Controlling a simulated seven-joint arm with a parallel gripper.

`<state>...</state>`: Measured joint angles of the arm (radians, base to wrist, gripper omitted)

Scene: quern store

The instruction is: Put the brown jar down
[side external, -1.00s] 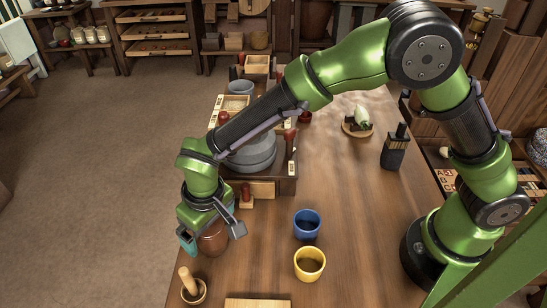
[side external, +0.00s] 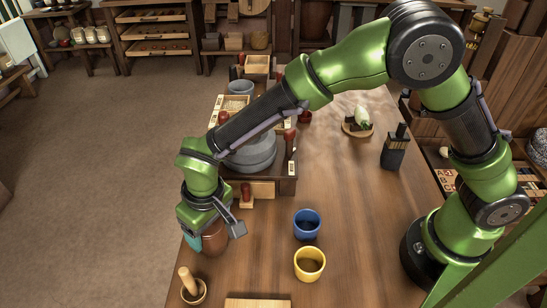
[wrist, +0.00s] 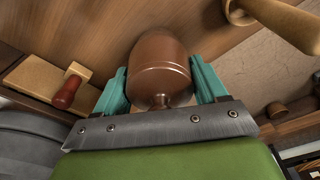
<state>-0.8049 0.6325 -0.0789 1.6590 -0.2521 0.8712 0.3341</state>
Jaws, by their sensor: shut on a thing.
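The brown jar (wrist: 160,68) is between the two teal fingers of my gripper (wrist: 162,88) in the wrist view. The fingers press on its sides. In the side external view the jar (side external: 212,243) shows below my gripper (side external: 205,240), partly hidden by it, near the left edge of the wooden table (side external: 262,268). I cannot tell whether its base touches the table.
A mortar with pestle (side external: 192,289) stands close in front of the jar. A yellow cup (side external: 309,264) and a blue cup (side external: 307,224) stand to the right. A grey quern (side external: 252,152) and a red-handled stamp (side external: 246,195) are behind. The table between jar and cups is clear.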

